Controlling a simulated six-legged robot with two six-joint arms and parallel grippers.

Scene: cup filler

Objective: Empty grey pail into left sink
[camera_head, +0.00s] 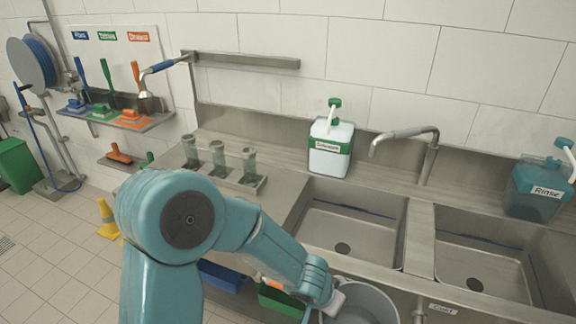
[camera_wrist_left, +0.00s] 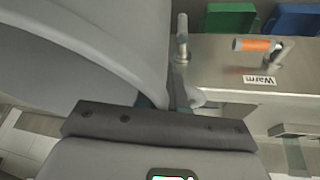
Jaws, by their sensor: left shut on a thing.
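The grey pail (camera_head: 372,304) is at the bottom of the head view, in front of the sink counter and below its front edge. Its lower part is cut off by the frame. My left gripper (camera_head: 331,303) is at the pail's left rim and shut on it. In the left wrist view the pail's grey wall (camera_wrist_left: 90,45) fills the upper left. The left sink (camera_head: 352,227) is an empty steel basin with a dark drain, just behind the pail. My right gripper is in neither view.
A tap (camera_head: 408,133) stands behind the sinks. The right sink (camera_head: 482,268) is empty. A detergent jug (camera_head: 330,148) stands behind the left sink, a rinse jug (camera_head: 537,190) at the right. An orange-handled valve (camera_wrist_left: 258,45) projects from the counter front.

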